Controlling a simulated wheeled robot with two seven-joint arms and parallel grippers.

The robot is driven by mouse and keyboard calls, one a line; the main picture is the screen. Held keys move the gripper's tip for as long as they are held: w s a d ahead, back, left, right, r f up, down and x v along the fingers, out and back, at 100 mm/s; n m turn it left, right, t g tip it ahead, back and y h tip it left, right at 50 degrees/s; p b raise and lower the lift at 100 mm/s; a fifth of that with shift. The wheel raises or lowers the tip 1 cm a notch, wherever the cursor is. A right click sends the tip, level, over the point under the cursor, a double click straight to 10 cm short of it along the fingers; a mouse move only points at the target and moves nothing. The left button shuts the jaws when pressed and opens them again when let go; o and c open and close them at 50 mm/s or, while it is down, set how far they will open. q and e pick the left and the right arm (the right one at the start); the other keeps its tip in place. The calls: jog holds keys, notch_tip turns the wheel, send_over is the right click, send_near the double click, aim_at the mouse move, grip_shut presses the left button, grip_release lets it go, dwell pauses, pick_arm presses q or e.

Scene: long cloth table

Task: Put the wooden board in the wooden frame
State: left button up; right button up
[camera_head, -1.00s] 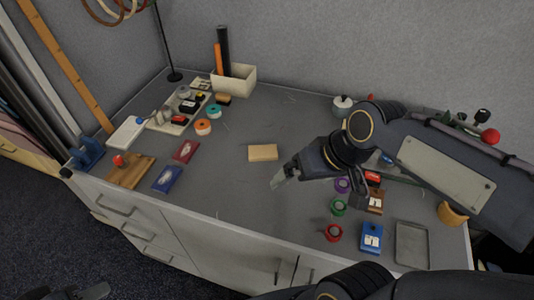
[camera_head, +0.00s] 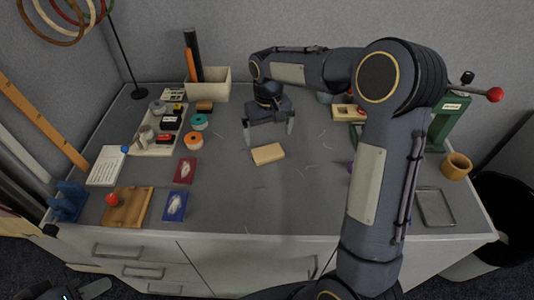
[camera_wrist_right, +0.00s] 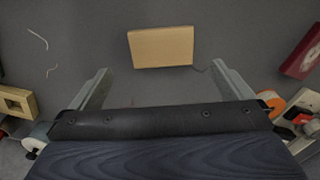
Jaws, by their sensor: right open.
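The wooden board (camera_head: 267,154) is a light tan block lying flat on the grey table. It also shows at the top middle of the right wrist view (camera_wrist_right: 161,47). My right gripper (camera_head: 269,132) is open and empty, just behind the board in the head view. In the right wrist view its fingers (camera_wrist_right: 160,72) are spread wider than the board, which lies ahead of the fingertips. The wooden frame (camera_head: 345,113) seems to be the light piece with an opening, partly hidden by my right arm. It shows at the left of the right wrist view (camera_wrist_right: 17,102). Part of my left gripper (camera_head: 95,289) shows at the bottom left.
A red card box (camera_head: 185,170) and a blue one (camera_head: 174,206) lie left of the board. Tape rolls (camera_head: 194,140) and a cream tray (camera_head: 155,141) are further left. A metal tray (camera_head: 435,207) lies at the right. The table in front of the board is clear.

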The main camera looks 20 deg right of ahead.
aim_at(268, 152)
notch_tip(268, 152, down, 7)
jog(key=shift+s+a+r, duration=0.1)
jog(key=shift+a+r, duration=0.05)
jog(key=c, duration=1)
jog(key=shift+r, duration=0.15)
